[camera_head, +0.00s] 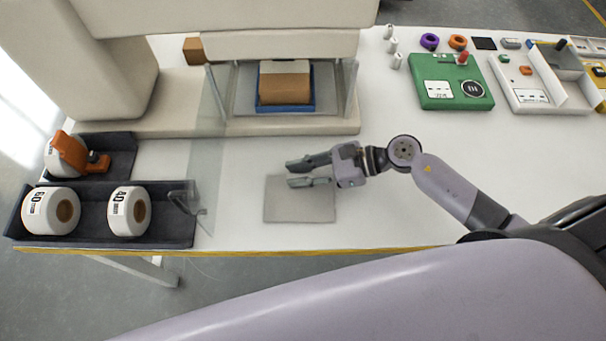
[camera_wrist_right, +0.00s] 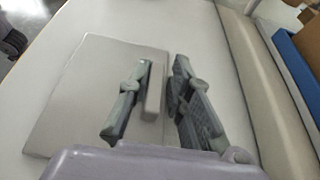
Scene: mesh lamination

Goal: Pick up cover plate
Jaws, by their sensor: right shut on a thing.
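The cover plate is a flat grey square (camera_head: 300,208) with a raised bar-like handle, lying at the middle front of the white table in the head view. It also fills the left of the right wrist view (camera_wrist_right: 75,95). My right gripper (camera_head: 290,174) is over the plate's far part. In the right wrist view its fingers (camera_wrist_right: 162,63) stand on both sides of the handle (camera_wrist_right: 154,92), shut on it. Whether the plate is lifted off the table cannot be told. My left gripper is not in view.
The machine's opening holds a blue tray (camera_head: 287,110) with a brown block (camera_head: 284,87). A clear panel (camera_head: 211,120) stands left of it. Dark bins (camera_head: 170,234) with tape rolls are at left. A green control box (camera_head: 430,99) and small parts are at right.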

